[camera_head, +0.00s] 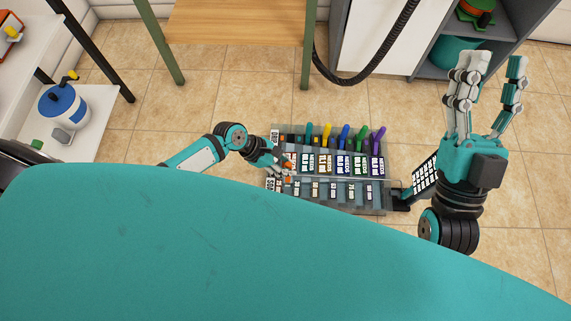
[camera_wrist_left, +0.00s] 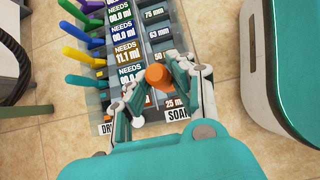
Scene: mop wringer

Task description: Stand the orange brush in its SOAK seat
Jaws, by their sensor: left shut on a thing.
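The orange brush (camera_wrist_left: 158,76) shows in the left wrist view as a round orange end between the fingers of my left gripper (camera_wrist_left: 155,92), which is shut on it. It is over the SOAK side of the rack, near the 25 mm label; its lower part is hidden and I cannot tell whether it touches the seat. In the head view my left gripper (camera_head: 282,169) is at the rack's left end. The SOAK sign (camera_wrist_left: 178,114) and the DRY sign (camera_wrist_left: 107,128) mark the two rows. My right gripper (camera_head: 487,75) is open and empty, right of the rack.
The rack (camera_head: 377,207) stands on the tiled floor. Several coloured handles, including a purple one (camera_head: 379,135), stand along its DRY row. A dark panel with white labels (camera_head: 425,175) lies at its right end. A wooden table (camera_head: 240,22) stands behind.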

